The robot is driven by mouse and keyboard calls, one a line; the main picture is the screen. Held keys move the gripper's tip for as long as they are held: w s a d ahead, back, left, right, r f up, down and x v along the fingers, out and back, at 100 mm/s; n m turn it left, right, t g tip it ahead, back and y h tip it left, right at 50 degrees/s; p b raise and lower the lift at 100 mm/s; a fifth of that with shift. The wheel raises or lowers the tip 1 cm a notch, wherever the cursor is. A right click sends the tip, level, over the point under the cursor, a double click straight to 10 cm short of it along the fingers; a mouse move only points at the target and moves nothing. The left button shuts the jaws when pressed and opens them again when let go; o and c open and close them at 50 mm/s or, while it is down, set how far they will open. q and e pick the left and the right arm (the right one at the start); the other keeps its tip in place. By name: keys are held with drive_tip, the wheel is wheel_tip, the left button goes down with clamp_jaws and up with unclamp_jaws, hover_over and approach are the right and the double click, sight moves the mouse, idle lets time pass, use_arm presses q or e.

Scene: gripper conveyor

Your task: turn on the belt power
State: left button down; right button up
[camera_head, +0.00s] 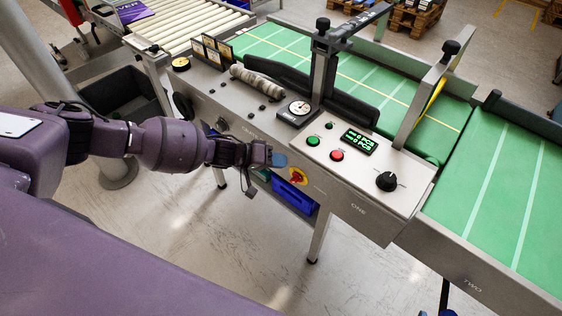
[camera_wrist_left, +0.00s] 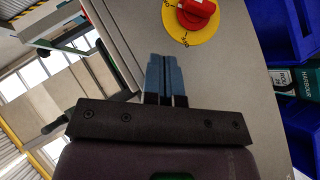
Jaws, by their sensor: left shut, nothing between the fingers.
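The belt power switch is a red rotary knob (camera_head: 298,177) on a yellow round plate, on the front side of the grey conveyor housing (camera_head: 340,205). In the left wrist view the red knob (camera_wrist_left: 197,12) shows at the top, cut by the frame edge, with its yellow plate (camera_wrist_left: 188,36) around it. My left gripper (camera_head: 279,160) is just left of and above the knob in the head view, apart from it. Its blue fingers (camera_wrist_left: 166,75) are shut with nothing between them. My right gripper is not in view.
A control panel above holds a green button (camera_head: 313,141), a red button (camera_head: 337,155), a black dial (camera_head: 386,181) and a green-lit display (camera_head: 358,142). Blue bins (camera_head: 293,196) hang below the housing. A green belt (camera_head: 490,190) runs behind and right.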

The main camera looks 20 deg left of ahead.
use_arm(q)
drive_tip(key=r+v, duration=0.1)
drive_tip(key=v, duration=0.9)
drive_tip(key=shift+s+d+p, duration=0.15)
drive_tip(key=shift+d+p, duration=0.3)
drive_tip(key=d+r+m+t+y, duration=0.1)
drive_tip(key=d+r+m+t, duration=0.1)
drive_tip(key=d+m, duration=0.45)
drive_tip(key=d+r+m+t+y, duration=0.1)
drive_tip(key=d+r+m+t, duration=0.2)
drive_tip(key=d+m, duration=0.35)
drive_tip(key=s+a+f+n+y, duration=0.4)
drive_tip(key=s+a+f+n, duration=0.1)
drive_tip(key=s, duration=0.6)
drive_tip(key=s+a+f+n+y, duration=0.5)
drive_tip(key=s+a+f+n, duration=0.1)
drive_tip(key=s, duration=0.5)
drive_tip(key=shift+a+f+g+y, duration=0.3)
drive_tip(key=shift+a+f, duration=0.5)
drive_tip(key=shift+a, duration=0.4)
